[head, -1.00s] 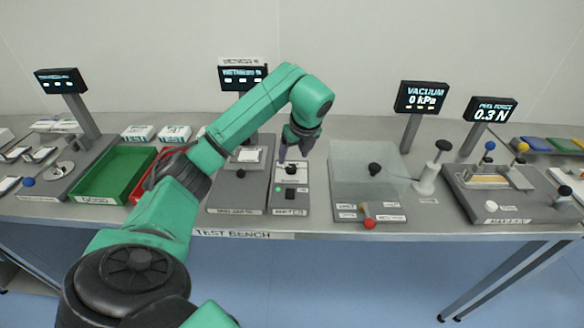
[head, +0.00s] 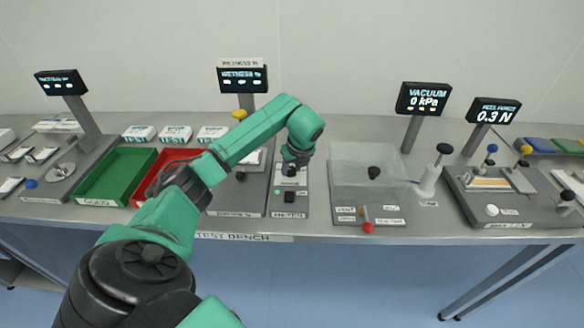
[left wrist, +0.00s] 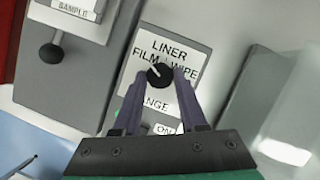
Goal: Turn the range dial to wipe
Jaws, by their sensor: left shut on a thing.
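The range dial (left wrist: 159,75) is a black round knob with a pale pointer mark, on a white plate (left wrist: 172,55) lettered LINER, FILM and WIPE. In the left wrist view its pointer slants up and left, between FILM and LINER. My left gripper (left wrist: 166,84) is shut on the dial, with its two purple fingers on either side of it. In the head view, the left gripper (head: 291,166) comes down over the grey meter box (head: 279,204) and hides most of the dial. My right gripper is not in view.
A grey panel with a black knob (left wrist: 51,53) is left of the dial. A clear vacuum box (head: 350,180) stands to the right. A red tray (head: 146,188) and green tray (head: 90,189) lie left. Display screens (head: 243,77) rise behind.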

